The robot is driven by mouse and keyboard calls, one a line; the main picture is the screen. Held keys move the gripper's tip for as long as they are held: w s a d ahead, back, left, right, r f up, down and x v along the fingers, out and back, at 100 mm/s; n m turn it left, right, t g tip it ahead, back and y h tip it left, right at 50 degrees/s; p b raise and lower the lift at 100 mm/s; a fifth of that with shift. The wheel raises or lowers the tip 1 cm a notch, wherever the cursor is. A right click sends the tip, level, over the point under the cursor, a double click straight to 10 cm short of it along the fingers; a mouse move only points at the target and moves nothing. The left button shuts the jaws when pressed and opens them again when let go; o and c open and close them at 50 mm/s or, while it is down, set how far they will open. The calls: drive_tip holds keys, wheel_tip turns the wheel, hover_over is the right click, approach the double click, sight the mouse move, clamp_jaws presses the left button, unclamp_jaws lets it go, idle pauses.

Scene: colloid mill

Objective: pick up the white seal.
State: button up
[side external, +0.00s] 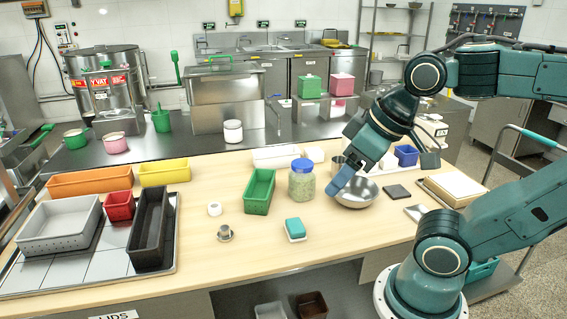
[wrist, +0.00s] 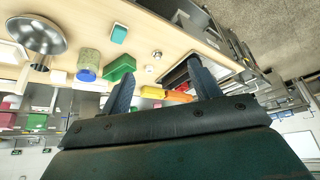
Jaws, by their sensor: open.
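The white seal (side external: 214,209) is a small white ring lying on the light wood tabletop, left of the green tray. It also shows as a small pale spot in the wrist view (wrist: 149,68). My gripper (side external: 333,190) is well to the right of the seal and raised, in front of the metal bowl in the side view. In the wrist view my gripper (wrist: 163,66) has its two dark fingers spread wide with nothing held between them.
A metal fitting (side external: 225,233) lies just in front of the seal. The green tray (side external: 259,191), a jar with a blue lid (side external: 302,181), a teal sponge (side external: 295,229) and a metal bowl (side external: 357,194) stand to the right. A black bin (side external: 151,230) is left, with bare tabletop between.

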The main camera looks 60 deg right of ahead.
drive_tip(key=w+d+r+n+g+h, duration=0.1)
drive_tip(key=w+d+n, duration=0.1)
drive_tip(key=w+n, duration=0.65)
drive_tip(key=w+d+n+g, duration=0.15)
drive_tip(key=w+n, duration=0.25)
drive_tip(key=w, duration=1)
drive_tip(key=w+d+f+n, duration=0.2)
drive_tip(key=w+f+n, duration=0.4)
drive_tip(key=w+f, duration=0.3)
drive_tip(key=w+d+f+n+g+h, duration=0.1)
drive_tip(key=w+d+f+n, duration=0.2)
drive_tip(key=w+f+n, duration=0.3)
drive_tip(key=w+f, duration=0.3)
drive_tip(key=w, duration=0.1)
drive_tip(key=shift+w+h, duration=0.15)
drive_tip(key=shift+h, duration=0.15)
drive_tip(key=shift+f+g, duration=0.1)
drive_tip(key=shift+g, duration=0.15)
hover_over(214, 209)
drive_tip(key=shift+f, duration=4)
